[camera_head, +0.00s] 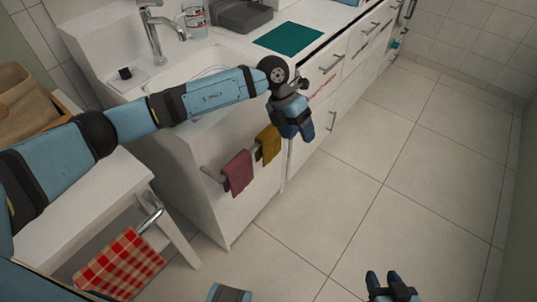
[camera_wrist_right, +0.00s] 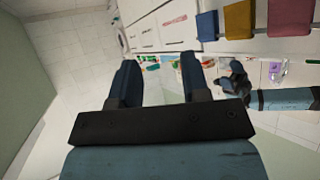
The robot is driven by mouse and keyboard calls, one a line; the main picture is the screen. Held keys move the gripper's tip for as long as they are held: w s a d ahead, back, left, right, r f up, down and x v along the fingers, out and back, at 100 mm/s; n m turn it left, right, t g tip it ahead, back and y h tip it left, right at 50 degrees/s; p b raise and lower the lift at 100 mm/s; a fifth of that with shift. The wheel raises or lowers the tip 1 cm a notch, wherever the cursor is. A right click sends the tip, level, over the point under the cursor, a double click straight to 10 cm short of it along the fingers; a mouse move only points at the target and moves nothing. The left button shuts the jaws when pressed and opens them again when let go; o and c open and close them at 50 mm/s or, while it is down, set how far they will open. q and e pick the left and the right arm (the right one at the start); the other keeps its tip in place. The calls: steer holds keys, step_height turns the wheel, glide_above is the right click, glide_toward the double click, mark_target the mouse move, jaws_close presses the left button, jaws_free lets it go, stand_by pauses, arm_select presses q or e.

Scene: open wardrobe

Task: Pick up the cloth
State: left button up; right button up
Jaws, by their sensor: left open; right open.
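A maroon cloth (camera_head: 238,172) and a mustard cloth (camera_head: 268,145) hang on a rail on the white cabinet's side. The right wrist view shows a blue cloth (camera_wrist_right: 207,26) beside the mustard one (camera_wrist_right: 238,22) and the reddish one (camera_wrist_right: 290,17). In the head view, my left gripper (camera_head: 297,134) covers the spot beside the mustard cloth, so I cannot make out the blue cloth there. The left gripper is open, pointing down; contact with a cloth cannot be told. My right gripper (camera_head: 387,278) is open and empty over the floor, away from the cloths; its fingers show in the wrist view (camera_wrist_right: 160,68).
A red checkered cloth (camera_head: 122,265) hangs on a bar of a white table at lower left. The counter holds a sink with a faucet (camera_head: 152,35) and a flat teal piece (camera_head: 288,39). Drawers with handles line the front. The tiled floor (camera_head: 390,140) is clear.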

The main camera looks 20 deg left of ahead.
mark_target(269, 129)
arm_select(q)
steer(key=w+a+r+t+y+b, duration=0.1)
steer(key=w+a+t+y+b, duration=0.1)
steer(key=w+a+y, duration=0.6)
steer(key=f+h, duration=0.1)
steer(key=f, duration=0.1)
steer(key=s+a+f+h, duration=0.1)
steer(key=f, duration=0.1)
steer(key=a+f+b, duration=0.1)
steer(key=f, duration=0.2)
steer(key=shift+s+n+h, duration=0.2)
steer(key=shift+n+h, duration=0.2)
steer(key=shift+w+d+f+b, duration=0.15)
steer(key=shift+f+b, duration=0.15)
steer(key=shift+f, duration=1.2)
steer(key=shift+w+f+b, duration=0.15)
steer(key=shift+f+b, duration=0.15)
steer(key=shift+f, duration=1.2)
steer(key=c, duration=1)
